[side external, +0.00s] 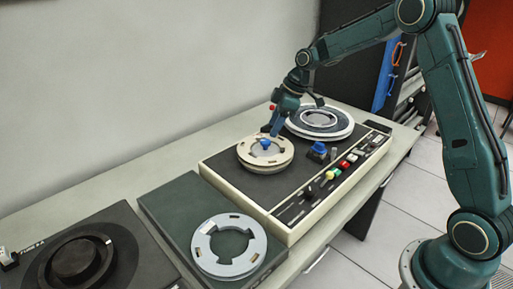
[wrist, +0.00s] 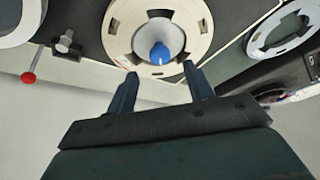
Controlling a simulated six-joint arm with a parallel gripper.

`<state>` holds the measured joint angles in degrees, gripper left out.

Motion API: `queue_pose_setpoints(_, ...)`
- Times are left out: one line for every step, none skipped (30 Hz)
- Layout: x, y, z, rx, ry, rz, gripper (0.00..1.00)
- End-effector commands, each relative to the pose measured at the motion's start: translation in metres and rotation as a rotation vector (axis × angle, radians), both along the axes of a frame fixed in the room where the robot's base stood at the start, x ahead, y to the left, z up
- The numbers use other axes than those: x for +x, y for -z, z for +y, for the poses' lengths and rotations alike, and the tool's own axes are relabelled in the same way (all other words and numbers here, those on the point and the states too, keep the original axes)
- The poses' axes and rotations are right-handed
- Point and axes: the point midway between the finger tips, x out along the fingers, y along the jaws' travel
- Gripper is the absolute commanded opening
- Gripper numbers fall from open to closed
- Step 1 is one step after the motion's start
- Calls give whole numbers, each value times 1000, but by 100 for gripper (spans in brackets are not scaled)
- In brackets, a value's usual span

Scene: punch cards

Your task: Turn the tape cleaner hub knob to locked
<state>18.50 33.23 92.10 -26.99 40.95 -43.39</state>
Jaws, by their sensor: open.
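The tape cleaner (side external: 225,178) is a cream-sided machine with a dark top. A cream reel (side external: 282,158) sits on its near-left hub, with the blue hub knob (side external: 265,144) at its centre. The wrist view also shows the blue knob (wrist: 160,54) inside the reel (wrist: 196,45), just beyond the fingertips. My gripper (wrist: 160,70) is open and empty, its two fingers spread to either side of the knob's line. In the side view, my gripper (side external: 270,131) is just above the knob. Contact and any lock marking cannot be made out.
A second white reel (side external: 345,130) sits behind on the machine. Another blue knob (side external: 318,147) and coloured buttons (side external: 344,165) lie to the right. A red-tipped lever (wrist: 28,77) stands near the reel. A grey ring (side external: 255,248) lies on a green-topped unit in front.

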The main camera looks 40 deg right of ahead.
Motion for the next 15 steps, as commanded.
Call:
queue_pose_setpoints(2, 9, 3, 1, -1, 3, 52)
queue_pose_setpoints(3, 13, 4, 1, -1, 3, 52)
queue_pose_setpoints(5, 18, 5, 0, -1, 3, 52)
queue_pose_setpoints(6, 21, 7, 1, -1, 3, 52)
queue_pose_setpoints(6, 25, 8, 1, -1, 3, 52)
queue_pose_setpoints(8, 30, 9, 1, -1, 3, 52)
queue_pose_setpoints(9, 32, 10, 1, -1, 2, 52)
queue_pose_setpoints(10, 35, 10, 1, -1, 2, 52)
queue_pose_setpoints(11, 38, 11, 1, -1, 2, 52)
queue_pose_setpoints(11, 40, 12, 1, 0, 2, 52)
queue_pose_setpoints(12, 42, 12, 0, 1, 2, 52)
queue_pose_setpoints(13, 44, 13, 0, 1, 2, 52)
queue_pose_setpoints(13, 45, 13, 0, 1, 1, 52)
queue_pose_setpoints(13, 46, 13, 0, 1, 1, 52)
queue_pose_setpoints(14, 47, 14, -1, 0, 1, 52)
